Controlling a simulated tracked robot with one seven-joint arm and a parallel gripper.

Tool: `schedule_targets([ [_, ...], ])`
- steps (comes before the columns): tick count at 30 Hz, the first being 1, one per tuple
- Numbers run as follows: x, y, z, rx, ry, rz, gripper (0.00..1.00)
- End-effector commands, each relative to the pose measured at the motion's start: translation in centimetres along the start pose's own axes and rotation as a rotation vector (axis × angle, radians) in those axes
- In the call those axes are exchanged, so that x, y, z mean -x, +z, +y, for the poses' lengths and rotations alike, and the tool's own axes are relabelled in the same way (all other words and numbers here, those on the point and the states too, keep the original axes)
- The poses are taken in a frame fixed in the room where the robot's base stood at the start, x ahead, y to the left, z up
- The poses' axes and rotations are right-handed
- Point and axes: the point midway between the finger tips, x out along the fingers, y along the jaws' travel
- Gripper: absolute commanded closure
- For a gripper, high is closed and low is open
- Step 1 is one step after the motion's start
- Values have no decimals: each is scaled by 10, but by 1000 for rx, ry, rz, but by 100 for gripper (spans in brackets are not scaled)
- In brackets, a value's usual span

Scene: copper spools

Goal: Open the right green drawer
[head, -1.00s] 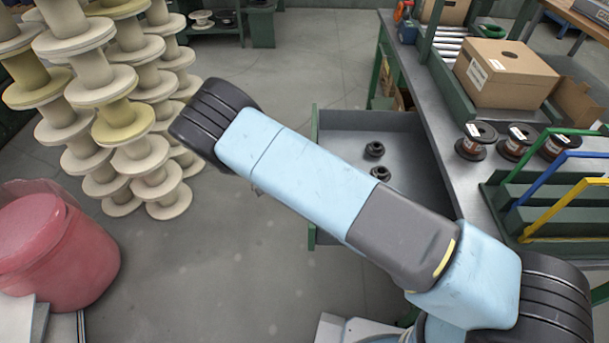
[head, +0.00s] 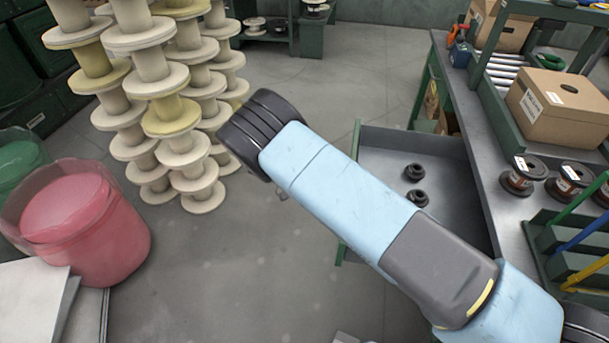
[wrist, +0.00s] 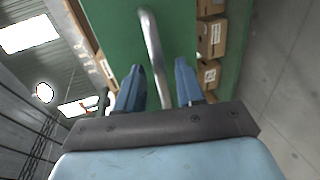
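The green drawer (head: 405,150) under the right-hand bench stands pulled out in the head view, with its grey inside showing and two small black round parts (head: 415,173) in it. My arm crosses over the drawer's near side and hides part of it; my gripper is hidden in the head view. In the wrist view, the blue fingers of my gripper (wrist: 158,72) are apart, one on each side of a bent metal handle bar (wrist: 152,40) on a green front (wrist: 115,25). Gaps show between the bar and the fingers.
The bench (head: 470,130) carries a cardboard box (head: 560,108), copper spools (head: 522,178) and coloured racks. Stacks of pale spools (head: 190,150) stand at left, with a red bin (head: 85,225) in front. The floor (head: 240,270) between the bin and drawer is clear.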

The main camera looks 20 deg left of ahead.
Motion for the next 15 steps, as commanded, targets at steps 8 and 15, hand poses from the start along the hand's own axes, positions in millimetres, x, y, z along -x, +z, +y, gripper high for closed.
schedule_targets([
  [8,57,-3,-1,-1,-3,2,62],
  [15,92,-4,-1,-1,-1,1,62],
])
